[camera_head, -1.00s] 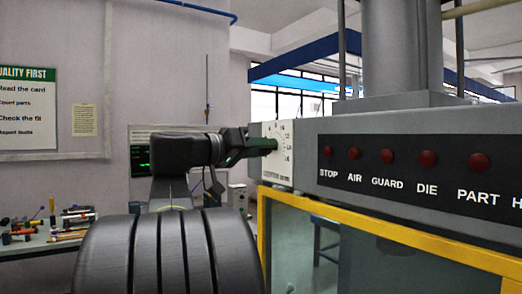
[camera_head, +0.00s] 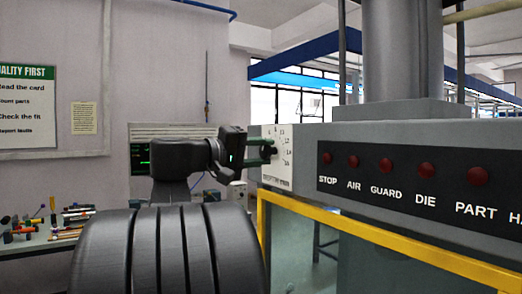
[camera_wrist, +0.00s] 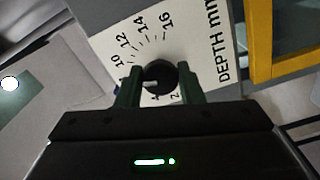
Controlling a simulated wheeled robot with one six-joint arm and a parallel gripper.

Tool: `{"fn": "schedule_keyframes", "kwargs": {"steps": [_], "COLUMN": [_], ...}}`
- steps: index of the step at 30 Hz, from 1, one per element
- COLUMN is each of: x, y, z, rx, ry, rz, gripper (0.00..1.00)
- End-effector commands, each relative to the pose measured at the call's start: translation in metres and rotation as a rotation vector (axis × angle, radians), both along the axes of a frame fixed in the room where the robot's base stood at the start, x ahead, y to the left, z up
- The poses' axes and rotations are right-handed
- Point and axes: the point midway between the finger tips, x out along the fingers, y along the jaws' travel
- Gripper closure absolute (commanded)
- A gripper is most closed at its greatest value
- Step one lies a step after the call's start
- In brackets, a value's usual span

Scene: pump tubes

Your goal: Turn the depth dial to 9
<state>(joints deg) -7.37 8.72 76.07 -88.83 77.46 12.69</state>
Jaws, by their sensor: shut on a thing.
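The depth dial is a round black knob (camera_wrist: 160,76) on a white scale plate (camera_wrist: 205,42) printed "DEPTH mm". It also shows in the head view (camera_head: 272,149) at the panel's left end. My gripper (camera_wrist: 158,82) is shut on the knob, one green finger on each side; it also shows in the head view (camera_head: 265,152). A short white mark shows on the knob's left part in the wrist view. The numbers 10, 12, 14 and 16 are readable beyond the knob, with 2 and 4 near it. Numbers between 4 and 10 are hidden by the left finger.
A black strip with red buttons (camera_head: 427,170) runs right of the plate. A yellow frame (camera_head: 350,235) sits below the panel. A workbench with tools (camera_head: 60,225) stands at the far left. The air left of the panel looks free.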

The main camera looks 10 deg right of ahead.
Motion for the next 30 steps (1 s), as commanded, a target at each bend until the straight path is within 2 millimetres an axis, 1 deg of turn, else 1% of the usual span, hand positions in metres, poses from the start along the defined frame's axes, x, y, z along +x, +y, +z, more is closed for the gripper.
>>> {"fn": "schedule_keyframes", "kwargs": {"steps": [6,18,19,21,22,30], "x": [0.0002,0.0002,0.0002,0.0002,0.0002,0.0000], "y": [0.0001,0.0001,0.0001,0.0001,0.0001,0.0004], "z": [-0.0003,-0.0007,-0.0007,-0.0007,-0.0006,-0.0003], "rx": [-0.013,-0.015,-0.015,-0.015,-0.015,-0.015], "ry": [0.037,0.042,0.041,0.041,0.041,0.040], "rz": [0.000,0.000,0.000,0.000,0.000,0.000], "gripper": [0.89,0.89,0.62,0.48,0.44,0.44]}}
